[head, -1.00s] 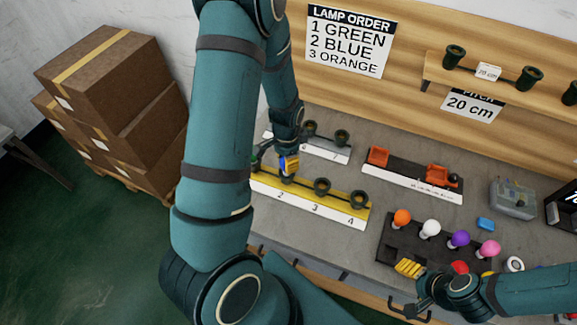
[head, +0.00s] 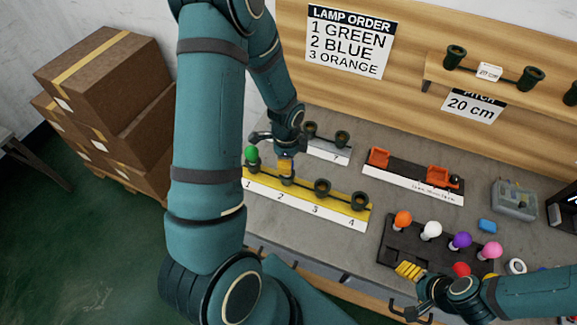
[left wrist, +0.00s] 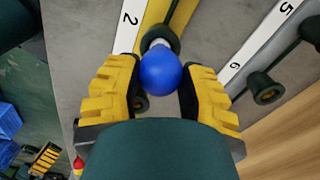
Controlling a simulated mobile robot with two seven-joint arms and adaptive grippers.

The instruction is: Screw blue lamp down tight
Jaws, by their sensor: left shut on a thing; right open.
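The blue lamp (left wrist: 161,70) sits between the yellow fingers of my left gripper (left wrist: 160,88), which is shut on it. In the left wrist view its pale base meets a dark socket beside the label 2; how deep it sits cannot be told. In the head view my left gripper (head: 286,168) is over position 2 of the yellow strip (head: 312,204) and hides the blue lamp. A green lamp (head: 251,153) stands in socket 1. Sockets 3 (head: 322,187) and 4 (head: 360,200) are empty. My right gripper (head: 408,290) is open and empty at the front edge.
A dark tray (head: 392,250) with orange, white, purple, pink and red lamps stands right of the strip. An orange fixture (head: 437,178) stands further right. Cardboard boxes (head: 110,75) are stacked on the left.

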